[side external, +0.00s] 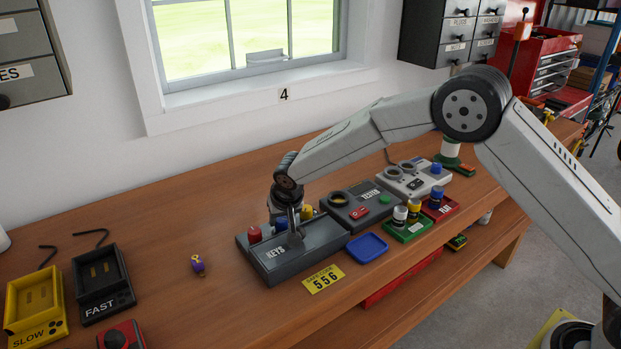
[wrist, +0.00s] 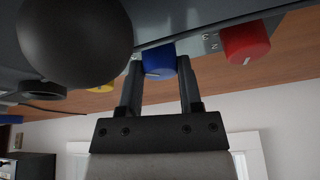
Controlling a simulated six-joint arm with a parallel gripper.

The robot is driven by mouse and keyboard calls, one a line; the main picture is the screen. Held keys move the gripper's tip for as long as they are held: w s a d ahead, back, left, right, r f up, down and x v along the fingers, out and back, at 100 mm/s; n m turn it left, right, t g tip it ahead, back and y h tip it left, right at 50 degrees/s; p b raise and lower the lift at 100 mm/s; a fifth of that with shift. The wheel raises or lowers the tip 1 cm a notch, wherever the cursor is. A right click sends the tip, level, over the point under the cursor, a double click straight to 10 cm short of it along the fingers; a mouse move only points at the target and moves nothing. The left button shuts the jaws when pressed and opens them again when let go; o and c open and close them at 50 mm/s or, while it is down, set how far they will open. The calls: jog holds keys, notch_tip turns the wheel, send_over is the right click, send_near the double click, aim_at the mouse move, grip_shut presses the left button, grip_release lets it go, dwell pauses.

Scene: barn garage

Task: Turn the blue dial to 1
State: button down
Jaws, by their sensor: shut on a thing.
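The blue dial (wrist: 160,62) sits between a red dial (wrist: 246,42) and a yellow dial (wrist: 101,89) in the wrist view. My gripper (wrist: 159,72) has one finger on each side of the blue dial and is shut on it. A short white mark shows on the dial's face; the number it points at cannot be read. In the side view the blue dial (side external: 281,224) is at the back of the dark grey KEYS box (side external: 318,242), partly behind my gripper (side external: 294,226). The red dial is to its left and the yellow dial to its right.
A yellow SAFE CODE 556 card (side external: 323,279) and a blue tray (side external: 367,247) lie before the box. Grey control boxes (side external: 362,203) stand to its right. A purple and yellow item (side external: 198,265) lies left.

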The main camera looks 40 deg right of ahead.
jog(key=shift+d+n+g+y, duration=0.15)
jog(key=shift+n+y, duration=0.55)
jog(key=shift+n, duration=1)
jog(key=shift+n+g+y, duration=0.15)
jog(key=shift+n+y, duration=0.55)
jog(key=shift+n, duration=1)
jog(key=n+g+y, duration=0.1)
jog(key=n, duration=0.5)
jog(key=shift+f+n+g+y, duration=0.1)
jog(key=shift+n+g+y, duration=0.3)
jog(key=n+g, duration=0.1)
jog(key=n, duration=0.2)
jog(key=n+g, duration=0.1)
jog(key=n, duration=0.3)
jog(key=shift+w+g+y, duration=0.2)
jog(key=shift+g+y, duration=0.1)
jog(key=shift+y, duration=0.1)
jog(key=n+g, duration=0.1)
jog(key=n, duration=0.2)
jog(key=n+g+h, duration=0.1)
jog(key=n, duration=0.2)
jog(key=shift+n+g, duration=0.3)
jog(key=shift+n, duration=0.1)
jog(key=c, duration=0.5)
grip_release()
jog(key=shift+w, duration=0.1)
jog(key=shift+c, duration=0.2)
jog(key=v, duration=0.7)
jog(key=shift+r, duration=0.4)
